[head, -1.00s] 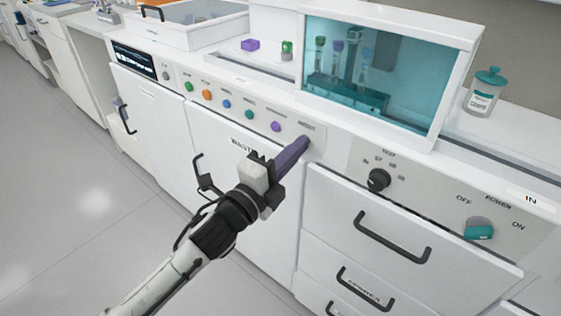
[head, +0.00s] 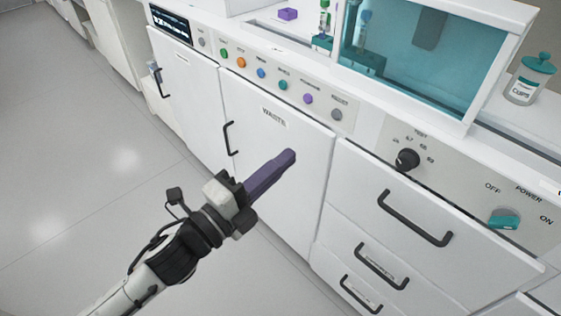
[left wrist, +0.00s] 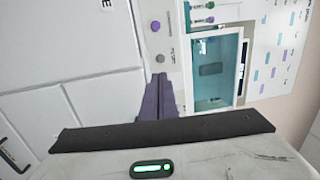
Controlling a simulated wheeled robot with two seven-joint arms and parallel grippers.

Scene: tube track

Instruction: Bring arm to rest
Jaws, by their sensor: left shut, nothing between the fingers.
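My left gripper (head: 290,157) has long purple fingers, shut together with nothing between them. In the head view it points up and right in front of the white WASTE door (head: 308,135), below the row of buttons. Its fingers also show in the left wrist view (left wrist: 159,98), pointing toward the panel. The grey reject button (head: 337,115) is up and right of the fingertips, apart from them. My right gripper does not show in either view.
The waste door's black handle (head: 228,138) is left of the fingers. Drawers with black handles (head: 414,220) are to the right, under a black dial (head: 407,159) and a teal power switch (head: 504,219). A teal-windowed chamber (head: 400,62) stands on the counter. Open floor lies left.

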